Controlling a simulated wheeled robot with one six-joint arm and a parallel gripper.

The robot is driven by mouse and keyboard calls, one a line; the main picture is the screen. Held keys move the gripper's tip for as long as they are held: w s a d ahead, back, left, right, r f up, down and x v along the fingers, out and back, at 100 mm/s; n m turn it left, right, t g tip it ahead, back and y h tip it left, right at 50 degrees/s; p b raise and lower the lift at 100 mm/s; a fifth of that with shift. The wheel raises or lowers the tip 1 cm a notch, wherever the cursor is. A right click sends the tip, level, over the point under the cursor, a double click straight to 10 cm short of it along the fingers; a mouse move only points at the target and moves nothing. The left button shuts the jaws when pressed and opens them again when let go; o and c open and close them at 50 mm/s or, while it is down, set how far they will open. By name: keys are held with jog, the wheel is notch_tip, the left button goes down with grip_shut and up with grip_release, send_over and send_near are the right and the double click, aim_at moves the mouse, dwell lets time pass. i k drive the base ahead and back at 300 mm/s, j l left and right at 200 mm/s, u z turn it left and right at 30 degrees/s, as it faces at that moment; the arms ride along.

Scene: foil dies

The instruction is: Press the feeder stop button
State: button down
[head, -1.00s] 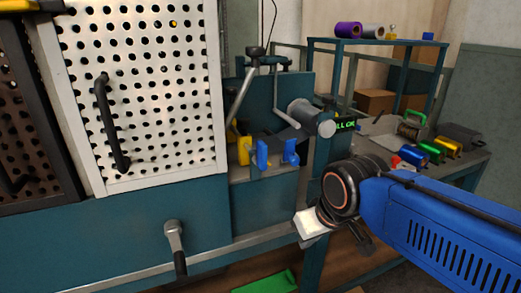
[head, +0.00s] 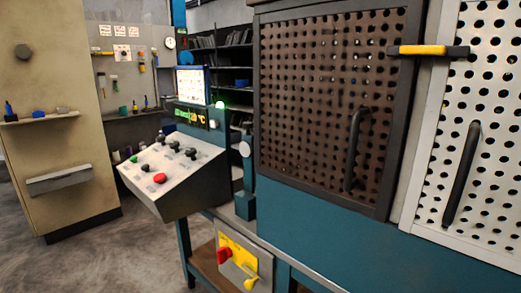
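A sloped grey control console (head: 190,170) stands left of the machine. It carries a red button (head: 160,178) near its front edge, a green button (head: 133,158) at its left, and several black knobs or buttons (head: 174,146) farther back. Labels on it are too small to read, so I cannot tell which is the feeder stop button. A lit screen (head: 192,84) and a green digital readout (head: 190,115) stand behind the console. My gripper is not in view.
The machine's dark perforated door (head: 325,95) and white perforated door (head: 470,140) fill the right. A yellow panel with a red switch (head: 224,254) hangs below the console. A beige cabinet (head: 60,100) stands at left. Grey floor (head: 100,255) is open in front.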

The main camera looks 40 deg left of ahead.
aim_at(160, 178)
jog(key=u, duration=2.05)
